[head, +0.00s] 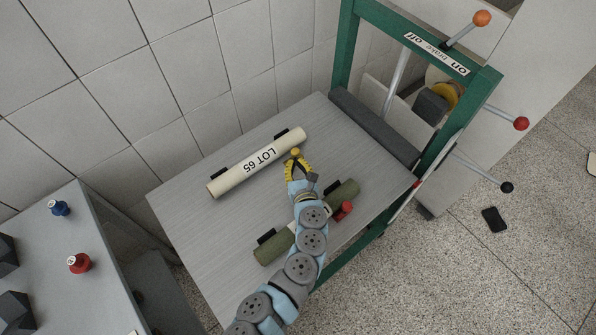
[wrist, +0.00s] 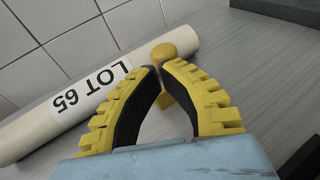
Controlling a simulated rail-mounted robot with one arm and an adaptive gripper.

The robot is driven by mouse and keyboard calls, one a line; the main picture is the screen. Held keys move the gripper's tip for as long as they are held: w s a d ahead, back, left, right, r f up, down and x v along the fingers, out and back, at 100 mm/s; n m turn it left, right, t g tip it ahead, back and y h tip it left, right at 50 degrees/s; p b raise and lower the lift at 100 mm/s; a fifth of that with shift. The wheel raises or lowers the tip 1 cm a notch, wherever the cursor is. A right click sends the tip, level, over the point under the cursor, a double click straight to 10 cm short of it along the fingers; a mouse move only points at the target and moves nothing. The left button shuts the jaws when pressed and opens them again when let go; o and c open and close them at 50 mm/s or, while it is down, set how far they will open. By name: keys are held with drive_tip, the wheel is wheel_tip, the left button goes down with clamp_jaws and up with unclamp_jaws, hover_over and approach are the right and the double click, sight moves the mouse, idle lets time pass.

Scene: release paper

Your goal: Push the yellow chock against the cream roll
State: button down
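The cream roll (head: 232,176), marked "LOT 65", lies on the grey table on the wall side. It crosses the left of the wrist view (wrist: 30,128). The yellow chock (head: 295,152) is beside the roll's right part. In the wrist view the chock (wrist: 163,53) shows just beyond my fingertips, close to the roll's end; I cannot tell whether they touch. My gripper (head: 296,162) has yellow toothed fingers with black pads. In the wrist view its fingertips (wrist: 158,69) nearly meet at the chock and hide part of it. Whether they grip it is unclear.
A green roll (head: 272,249) lies under my arm, with a red-knobbed item (head: 343,209) beside it. A dark roller (head: 375,127) spans the table's right end at the green frame (head: 452,115). Black blocks (head: 219,171) sit behind the cream roll. The table's left part is clear.

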drive_tip(key=shift+w+a+f, duration=0.15)
drive_tip(key=shift+w+f, duration=0.05)
drive_tip(key=shift+w, duration=0.4)
drive_tip(key=shift+w, duration=0.15)
drive_tip(key=shift+w+a, duration=0.9)
drive_tip(key=shift+w, duration=0.05)
drive_tip(key=shift+s+r+p, duration=0.15)
drive_tip(key=shift+s+p, duration=0.15)
drive_tip(key=shift+s, duration=0.15)
drive_tip(key=p+v, duration=0.2)
drive_tip(key=v, duration=1.1)
drive_tip(key=shift+d, duration=0.1)
drive_tip(key=shift+s, duration=0.1)
